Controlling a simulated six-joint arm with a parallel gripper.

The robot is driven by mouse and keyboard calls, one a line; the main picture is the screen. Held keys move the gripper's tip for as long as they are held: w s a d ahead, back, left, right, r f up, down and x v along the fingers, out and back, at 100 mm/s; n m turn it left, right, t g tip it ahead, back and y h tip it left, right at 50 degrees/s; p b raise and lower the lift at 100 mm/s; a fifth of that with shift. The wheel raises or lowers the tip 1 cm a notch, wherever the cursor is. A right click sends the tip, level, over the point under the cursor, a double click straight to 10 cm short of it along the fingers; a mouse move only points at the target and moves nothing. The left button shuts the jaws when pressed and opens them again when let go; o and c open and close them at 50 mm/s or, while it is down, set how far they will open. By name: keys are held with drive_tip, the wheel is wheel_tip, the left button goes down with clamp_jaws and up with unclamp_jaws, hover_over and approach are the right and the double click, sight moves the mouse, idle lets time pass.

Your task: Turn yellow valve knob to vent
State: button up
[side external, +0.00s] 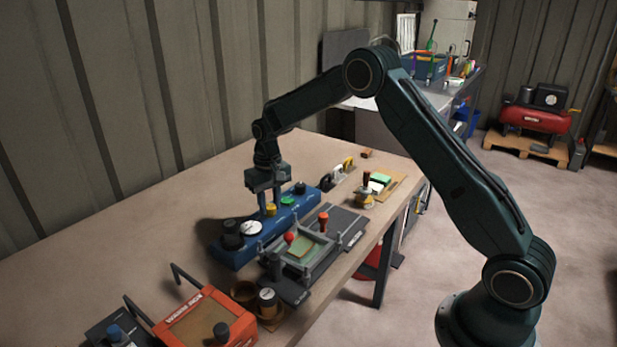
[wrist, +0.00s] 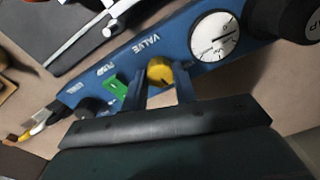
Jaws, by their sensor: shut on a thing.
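The yellow valve knob (side external: 271,209) sits on the blue panel (side external: 238,257), between the white dial gauge and a green switch. In the wrist view the yellow knob (wrist: 160,71) is between my two gripper fingers, beside the word VALVE. My gripper (side external: 271,206) points down from above and is shut on the yellow knob. In the wrist view the gripper (wrist: 161,82) has one finger on each side of the knob. The vent marking cannot be made out.
A white gauge (side external: 252,228) and a black knob (side external: 231,234) stand left of my gripper. A green switch (side external: 288,200) is close on its right. A clamp fixture with a red knob (side external: 323,218) lies in front. Bare tabletop is behind and left.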

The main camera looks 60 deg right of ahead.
sight(269, 205)
drive_tip(key=n, duration=0.5)
drive_tip(key=shift+n, duration=2.5)
drive_tip(key=o, duration=1)
drive_tip(key=shift+c, duration=0.2)
drive_tip(key=shift+r, duration=0.1)
wheel_tip(269, 205, up, 14)
drive_tip(key=shift+w, duration=0.1)
